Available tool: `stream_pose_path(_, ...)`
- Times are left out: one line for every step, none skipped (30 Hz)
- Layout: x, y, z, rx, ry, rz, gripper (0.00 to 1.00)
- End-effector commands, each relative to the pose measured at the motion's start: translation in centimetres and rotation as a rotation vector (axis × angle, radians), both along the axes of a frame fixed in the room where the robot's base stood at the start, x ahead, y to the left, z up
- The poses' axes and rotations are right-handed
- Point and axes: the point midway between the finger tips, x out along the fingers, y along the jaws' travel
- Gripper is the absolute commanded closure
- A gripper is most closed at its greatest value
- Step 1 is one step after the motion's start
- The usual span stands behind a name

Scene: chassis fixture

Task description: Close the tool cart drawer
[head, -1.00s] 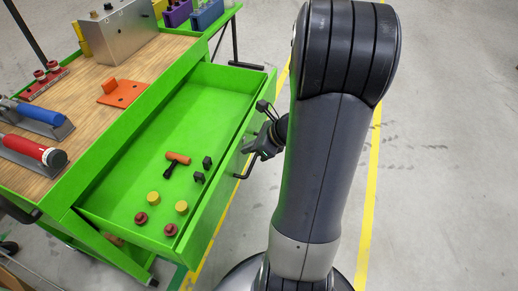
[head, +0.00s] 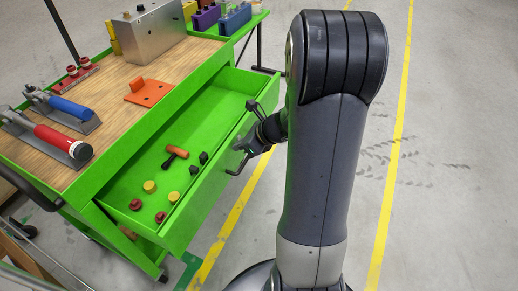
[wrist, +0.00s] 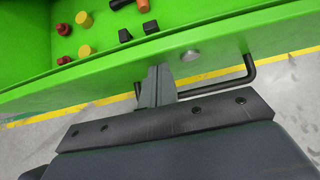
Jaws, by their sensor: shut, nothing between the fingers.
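The green tool cart drawer (head: 205,205) is partly open, pulled out from the cart's long side toward me. Its black bar handle (head: 236,168) is on the outer front face and also shows at right in the wrist view (wrist: 251,70). My gripper (head: 246,146) is at the drawer's outer front, beside the handle and not around it. In the wrist view my gripper's shut fingers (wrist: 157,82) point at the front panel and appear to meet it; exact contact is hard to tell. Nothing is held.
The drawer holds an orange-handled tool (head: 175,154), yellow and red round pieces and black blocks. The wooden cart top (head: 110,100) carries a red cylinder (head: 62,141), a blue cylinder (head: 70,108), an orange bracket (head: 146,92) and a metal box (head: 150,32). Floor at right is clear.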

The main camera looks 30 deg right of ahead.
Motion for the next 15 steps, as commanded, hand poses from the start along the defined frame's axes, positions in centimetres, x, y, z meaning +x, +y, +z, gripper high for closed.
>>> stream_pose_path(1.2, 1.1, 0.1, -0.001, 0.0, 0.009, 1.0)
stream_pose_path(1.8, 1.7, 0.1, 0.0, 0.0, 0.008, 1.0)
stream_pose_path(2.7, 2.3, 0.2, 0.0, 0.0, 0.007, 1.0)
stream_pose_path(3.4, 2.9, 0.2, 0.0, 0.0, 0.008, 1.0)
stream_pose_path(4.1, 3.4, 0.2, 0.0, 0.0, 0.008, 1.0)
stream_pose_path(4.9, 4.1, 0.2, -0.001, 0.001, 0.007, 1.0)
stream_pose_path(5.6, 4.6, 0.2, 0.001, 0.0, 0.008, 1.0)
stream_pose_path(6.2, 5.1, 0.2, 0.0, 0.001, 0.006, 1.0)
stream_pose_path(7.1, 5.8, 0.3, 0.0, 0.0, 0.007, 1.0)
stream_pose_path(7.8, 6.3, 0.2, 0.0, 0.001, 0.008, 1.0)
stream_pose_path(8.4, 6.8, 0.3, -0.001, 0.001, 0.006, 1.0)
stream_pose_path(9.3, 7.4, 0.3, 0.001, 0.0, 0.006, 1.0)
stream_pose_path(9.9, 7.9, 0.3, 0.0, 0.0, 0.006, 1.0)
stream_pose_path(10.5, 8.4, 0.3, 0.001, 0.0, 0.005, 1.0)
stream_pose_path(11.3, 9.0, 0.3, 0.0, 0.0, 0.006, 1.0)
